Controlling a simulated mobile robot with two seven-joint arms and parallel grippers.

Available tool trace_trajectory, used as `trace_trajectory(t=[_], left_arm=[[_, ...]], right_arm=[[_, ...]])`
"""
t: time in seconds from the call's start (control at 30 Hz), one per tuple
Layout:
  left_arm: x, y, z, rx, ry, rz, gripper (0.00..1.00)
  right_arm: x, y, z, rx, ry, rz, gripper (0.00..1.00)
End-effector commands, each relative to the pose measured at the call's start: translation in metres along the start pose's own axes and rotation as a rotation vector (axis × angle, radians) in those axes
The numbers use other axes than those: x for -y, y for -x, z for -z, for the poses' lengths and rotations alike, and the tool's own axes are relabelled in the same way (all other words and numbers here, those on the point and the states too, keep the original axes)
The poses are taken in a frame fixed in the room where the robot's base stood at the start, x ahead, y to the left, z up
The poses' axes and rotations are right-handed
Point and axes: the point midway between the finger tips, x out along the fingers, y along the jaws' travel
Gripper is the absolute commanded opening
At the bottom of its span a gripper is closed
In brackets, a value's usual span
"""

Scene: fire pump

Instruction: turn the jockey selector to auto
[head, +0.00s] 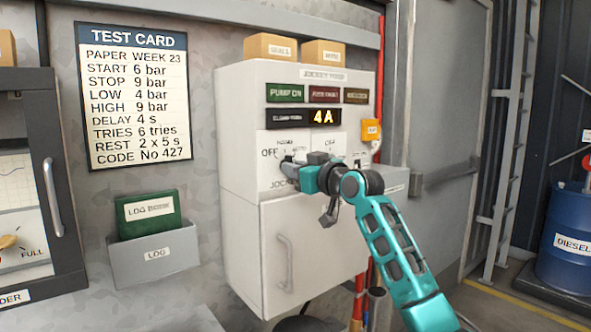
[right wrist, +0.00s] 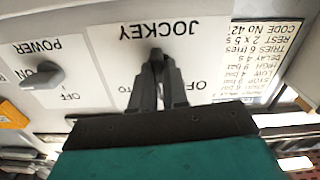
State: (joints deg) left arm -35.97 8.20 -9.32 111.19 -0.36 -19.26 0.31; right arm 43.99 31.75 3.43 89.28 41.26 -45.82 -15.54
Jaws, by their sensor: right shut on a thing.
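The jockey selector (right wrist: 156,53) is a small dark knob on the white plate marked JOCKEY, seen upside down in the right wrist view. My right gripper (right wrist: 157,66) is shut on it, with a finger on each side. In the head view my right gripper (head: 288,166) reaches the lower left of the white control box (head: 240,130) and covers the knob. OFF shows to its left; the gripper partly covers the other lettering. I cannot tell which position the knob points to. My left gripper is not in view.
The power knob (right wrist: 42,76) sits beside the jockey plate. The display (head: 323,117) reads 4A. A yellow tag or box (head: 371,130) is on the box's right edge. A test card (head: 133,95) and a green log book (head: 148,214) are on the wall at left.

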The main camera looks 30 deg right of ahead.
Motion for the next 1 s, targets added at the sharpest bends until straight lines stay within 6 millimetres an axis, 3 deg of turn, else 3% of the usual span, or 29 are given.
trace_trajectory(t=[0.7, 1.0], left_arm=[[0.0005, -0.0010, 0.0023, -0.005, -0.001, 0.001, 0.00], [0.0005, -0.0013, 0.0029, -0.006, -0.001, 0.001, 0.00]], right_arm=[[0.0012, -0.0002, 0.0014, -0.003, -0.673, 0.001, 0.00], [0.0014, -0.0001, 0.0019, -0.003, -0.875, 0.002, 0.00]])
